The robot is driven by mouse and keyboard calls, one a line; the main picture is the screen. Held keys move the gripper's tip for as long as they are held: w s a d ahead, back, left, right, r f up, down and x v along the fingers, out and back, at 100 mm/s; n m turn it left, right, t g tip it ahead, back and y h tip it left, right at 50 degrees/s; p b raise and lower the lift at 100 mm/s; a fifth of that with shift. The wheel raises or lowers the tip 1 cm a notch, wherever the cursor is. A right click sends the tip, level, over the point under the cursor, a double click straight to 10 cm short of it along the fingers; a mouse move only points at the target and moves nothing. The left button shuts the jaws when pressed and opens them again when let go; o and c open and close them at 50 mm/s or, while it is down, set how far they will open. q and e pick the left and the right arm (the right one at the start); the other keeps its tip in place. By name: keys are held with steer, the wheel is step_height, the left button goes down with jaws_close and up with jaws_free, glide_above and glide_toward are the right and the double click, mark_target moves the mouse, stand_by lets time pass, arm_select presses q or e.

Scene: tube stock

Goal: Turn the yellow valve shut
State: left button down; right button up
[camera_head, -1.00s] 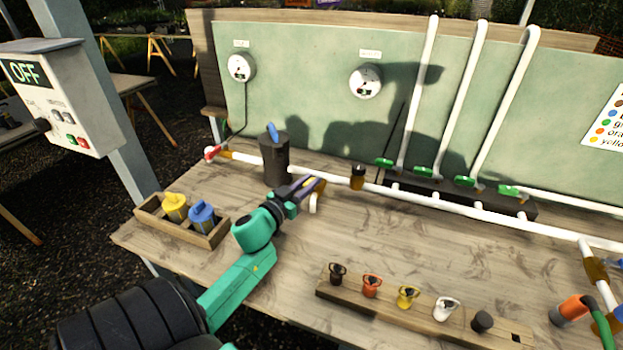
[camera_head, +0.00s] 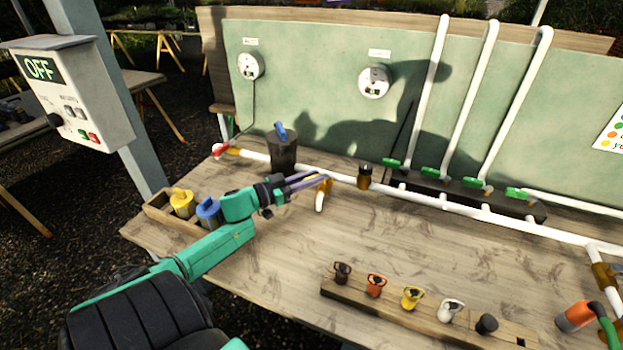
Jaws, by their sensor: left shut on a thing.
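The yellow valve (camera_head: 325,188) sits on the white pipe along the back of the bench, with a short white spout (camera_head: 320,203) hanging below it. My right gripper is out of view.
A dark canister with a blue handle (camera_head: 283,155) stands just left of the valve. A wooden box (camera_head: 157,211) holds yellow and blue parts. A wooden rack (camera_head: 390,310) with several coloured caps lies in front. A control box (camera_head: 85,120) reads OFF. The bench middle is clear.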

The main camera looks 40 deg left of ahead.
arm_select(q)
steer(key=c, duration=0.8)
jaws_free()
steer(key=shift+o, duration=0.2)
step_height(320, 180, up, 20)
steer(key=p, duration=0.2)
steer(key=shift+p, duration=0.4)
